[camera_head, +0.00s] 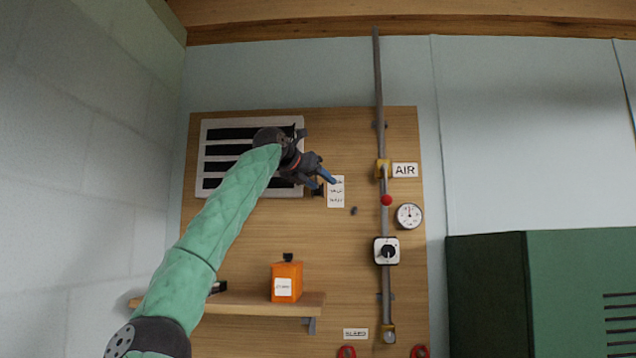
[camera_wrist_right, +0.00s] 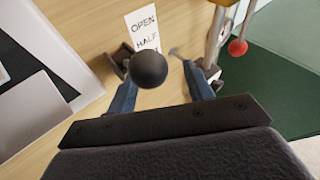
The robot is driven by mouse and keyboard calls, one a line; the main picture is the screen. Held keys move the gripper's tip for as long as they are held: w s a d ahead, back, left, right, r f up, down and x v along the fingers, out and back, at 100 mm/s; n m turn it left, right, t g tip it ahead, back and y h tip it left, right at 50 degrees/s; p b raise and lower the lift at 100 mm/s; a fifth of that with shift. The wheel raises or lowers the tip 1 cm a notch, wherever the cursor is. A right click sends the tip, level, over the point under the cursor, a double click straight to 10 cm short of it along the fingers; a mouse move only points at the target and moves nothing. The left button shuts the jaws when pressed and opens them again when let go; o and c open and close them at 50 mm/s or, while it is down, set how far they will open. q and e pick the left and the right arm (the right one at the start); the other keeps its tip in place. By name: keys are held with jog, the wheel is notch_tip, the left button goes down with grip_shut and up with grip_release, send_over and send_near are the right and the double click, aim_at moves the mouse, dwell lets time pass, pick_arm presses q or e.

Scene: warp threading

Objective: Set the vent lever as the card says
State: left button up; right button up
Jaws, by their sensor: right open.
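The white vent (camera_head: 203,152) with dark slats is on the wooden board, partly covered by my right arm. The vent lever's round black knob (camera_wrist_right: 148,68) shows in the right wrist view between the two blue fingers; I cannot tell if they touch it. My right gripper (camera_head: 323,181) is open at the vent's right side and hides much of the lever in the head view. The white card (camera_head: 337,191) is just right of the gripper. In the wrist view the card (camera_wrist_right: 143,24) reads OPEN and HALF; its lowest line is partly hidden. My left gripper is not in view.
A grey AIR pipe (camera_head: 380,90) with a red ball (camera_head: 387,200), a gauge (camera_head: 409,216) and a black dial (camera_head: 387,251) runs down the board's right side. An orange container (camera_head: 286,280) stands on a shelf (camera_head: 250,303) below. A green cabinet (camera_head: 580,280) is at right.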

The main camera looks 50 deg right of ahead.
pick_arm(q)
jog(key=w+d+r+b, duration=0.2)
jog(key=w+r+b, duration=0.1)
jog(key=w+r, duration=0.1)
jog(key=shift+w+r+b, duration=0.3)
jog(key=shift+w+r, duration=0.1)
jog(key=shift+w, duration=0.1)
pick_arm(e)
jog(key=v, duration=0.7)
jog(key=shift+a, duration=0.3)
